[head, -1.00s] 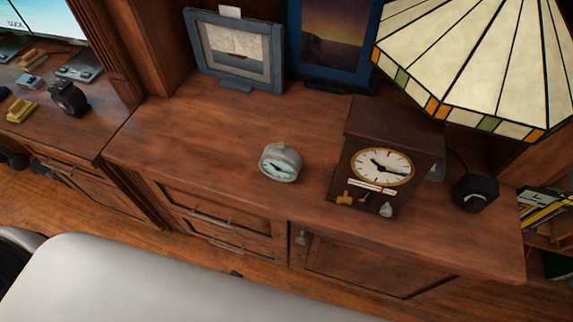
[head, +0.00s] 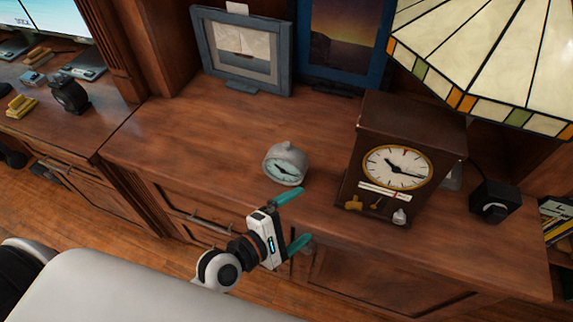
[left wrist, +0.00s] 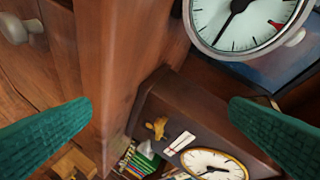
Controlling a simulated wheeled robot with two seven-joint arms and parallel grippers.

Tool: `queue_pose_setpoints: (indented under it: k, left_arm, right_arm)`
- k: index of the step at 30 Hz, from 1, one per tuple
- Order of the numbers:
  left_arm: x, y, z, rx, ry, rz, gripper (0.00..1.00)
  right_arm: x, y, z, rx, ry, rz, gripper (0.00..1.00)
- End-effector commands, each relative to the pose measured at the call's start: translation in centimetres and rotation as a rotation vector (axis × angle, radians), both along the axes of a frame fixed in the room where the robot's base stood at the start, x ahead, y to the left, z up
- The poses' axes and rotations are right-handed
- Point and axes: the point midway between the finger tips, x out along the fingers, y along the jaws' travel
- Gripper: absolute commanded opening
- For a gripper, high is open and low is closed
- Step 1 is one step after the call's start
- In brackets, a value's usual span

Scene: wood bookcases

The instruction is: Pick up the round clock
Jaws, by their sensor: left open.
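The round clock (head: 286,165) is a small grey-white clock with a pale face, standing on the wooden cabinet top near its front edge. In the left wrist view the round clock (left wrist: 240,22) shows large at the top, partly cut off by the frame. My left gripper (head: 296,219) has teal fingers spread apart and empty, just in front of the cabinet edge and slightly below and right of the clock in the head view. In the left wrist view my left gripper (left wrist: 160,118) has one finger on each side, with nothing between them. My right gripper is not in view.
A dark boxy clock (head: 405,150) stands close to the right of the round clock. A stained-glass lamp (head: 490,60) overhangs behind it. Framed pictures (head: 243,50) stand at the back. A black box (head: 494,201) sits at right. The cabinet top (head: 180,130) is clear at left.

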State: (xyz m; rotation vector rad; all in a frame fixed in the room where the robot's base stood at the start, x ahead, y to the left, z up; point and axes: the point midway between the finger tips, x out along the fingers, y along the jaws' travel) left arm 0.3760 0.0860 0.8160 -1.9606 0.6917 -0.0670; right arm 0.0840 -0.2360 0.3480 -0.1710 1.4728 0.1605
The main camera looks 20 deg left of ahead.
Motion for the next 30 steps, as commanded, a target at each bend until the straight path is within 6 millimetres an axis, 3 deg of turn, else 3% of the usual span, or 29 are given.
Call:
queue_pose_setpoints:
  k: [6, 9, 12, 16, 24, 30]
  left_arm:
    - [2.4, 3.2, 0.9, -0.791, 0.108, 0.367, 1.0]
    - [2.8, 5.0, 0.4, -1.053, 0.133, 0.488, 1.0]
    - [2.9, 6.2, -0.1, -1.205, 0.141, 0.559, 1.0]
    - [3.8, 6.7, -0.1, -1.273, 0.142, 0.59, 1.0]
    - [8.4, 6.6, 0.0, -1.27, 0.14, 0.588, 1.0]
    - [9.9, 6.5, -0.1, -1.268, 0.142, 0.587, 1.0]
  right_arm:
    - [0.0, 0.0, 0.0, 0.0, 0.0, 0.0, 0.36]
    - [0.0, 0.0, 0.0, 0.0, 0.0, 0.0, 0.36]
    - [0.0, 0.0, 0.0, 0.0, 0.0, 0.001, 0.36]
    - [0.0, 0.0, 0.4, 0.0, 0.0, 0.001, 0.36]
    - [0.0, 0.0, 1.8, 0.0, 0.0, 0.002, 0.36]
    - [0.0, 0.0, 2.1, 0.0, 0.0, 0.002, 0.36]
